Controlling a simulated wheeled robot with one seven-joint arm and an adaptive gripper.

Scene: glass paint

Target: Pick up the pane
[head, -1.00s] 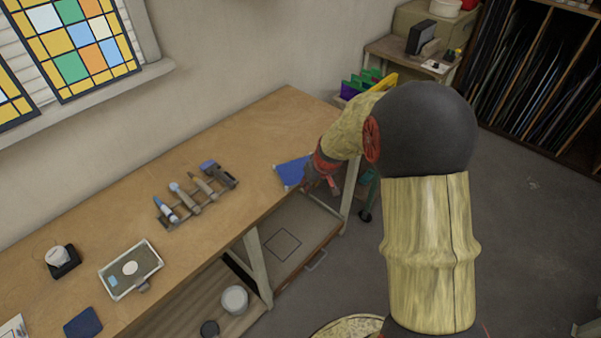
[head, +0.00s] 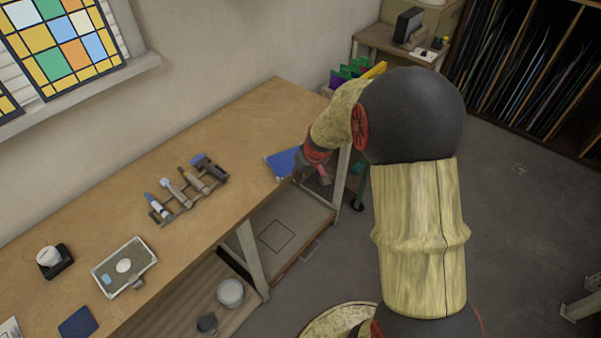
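A flat blue piece with a pale edge (head: 281,164), which looks like the pane, lies at the right end of the wooden workbench (head: 240,130), close to its front edge. My gripper (head: 312,178) is at its right side, by the bench edge, and covers part of it. The gripper is small and dark with red parts, and my arm hides some of it. I cannot tell whether the fingers touch the blue piece or how far apart they are.
A rack of several hand tools (head: 187,188) stands mid-bench. A framed tray (head: 124,267), a small black-and-white item (head: 54,261) and a dark blue square (head: 78,322) lie further left. A lower shelf (head: 290,232) sits under the bench. Bare bench lies between rack and blue piece.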

